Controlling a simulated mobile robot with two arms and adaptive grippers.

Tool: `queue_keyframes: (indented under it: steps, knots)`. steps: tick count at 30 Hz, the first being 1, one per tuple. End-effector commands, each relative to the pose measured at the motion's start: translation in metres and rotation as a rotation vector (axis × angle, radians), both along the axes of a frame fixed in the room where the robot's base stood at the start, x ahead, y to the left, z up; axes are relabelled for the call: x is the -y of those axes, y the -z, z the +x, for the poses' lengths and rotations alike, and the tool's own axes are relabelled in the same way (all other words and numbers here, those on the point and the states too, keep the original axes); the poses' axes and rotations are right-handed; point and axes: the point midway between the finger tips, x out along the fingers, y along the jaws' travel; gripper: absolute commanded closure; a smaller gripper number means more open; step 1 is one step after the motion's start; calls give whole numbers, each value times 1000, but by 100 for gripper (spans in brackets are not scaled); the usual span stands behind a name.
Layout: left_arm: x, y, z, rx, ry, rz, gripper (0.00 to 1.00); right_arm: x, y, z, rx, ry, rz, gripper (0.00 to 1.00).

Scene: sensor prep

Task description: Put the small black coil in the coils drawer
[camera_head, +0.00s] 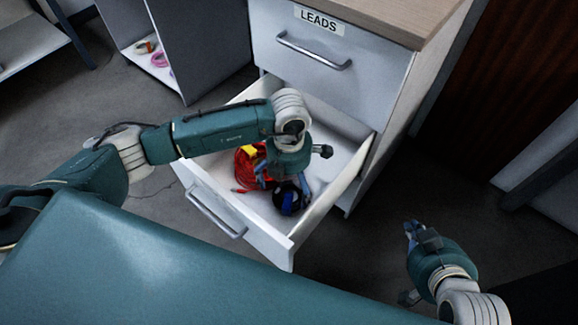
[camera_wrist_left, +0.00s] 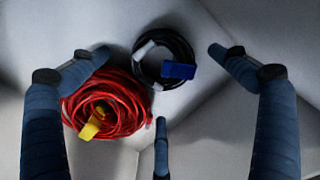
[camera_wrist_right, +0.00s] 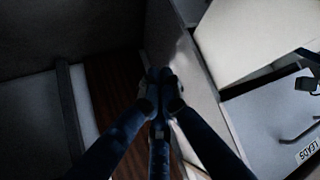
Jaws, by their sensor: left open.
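A small black coil (camera_head: 290,199) with a blue tag lies in the pulled-out lower drawer (camera_head: 263,236). In the left wrist view, the black coil (camera_wrist_left: 168,34) rests on the pale drawer floor, just right of a red coil with a yellow tag. My left gripper (camera_head: 279,187) is low over the drawer with its fingers spread around and above the coils, holding nothing. In its wrist view the left fingers (camera_wrist_left: 160,78) are wide apart. My right gripper (camera_head: 412,236) is right of the cabinet, away from the drawer; its fingertips (camera_wrist_right: 160,78) meet, empty.
The red coil (camera_head: 244,172) shares the open drawer. The shut upper drawer (camera_head: 313,44) is labelled LEADS; no label shows on the lower one. A grey open shelf unit (camera_head: 200,45) at the back left holds orange and pink coils.

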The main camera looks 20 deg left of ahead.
Motion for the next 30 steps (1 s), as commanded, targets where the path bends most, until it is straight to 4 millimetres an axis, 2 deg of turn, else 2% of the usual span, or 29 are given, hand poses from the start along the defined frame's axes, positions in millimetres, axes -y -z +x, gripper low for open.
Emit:
queue_keyframes:
  steps: [1,6,12,15,20,30]
  knots:
    - [0,-12,1,3,1,0,2,4,5,-10,-47,4,-10,100]
    - [-1,-37,1,3,-1,1,2,15,25,-43,-200,15,-44,100]
    - [-1,-59,1,2,0,1,2,25,40,-75,-332,26,-72,100]
    - [0,-65,0,1,-1,0,2,28,43,-85,-369,29,-78,100]
    - [0,-68,0,-1,-1,1,2,29,46,-91,-394,30,-84,100]
    - [0,-68,0,0,-1,0,2,29,46,-91,-394,31,-84,100]
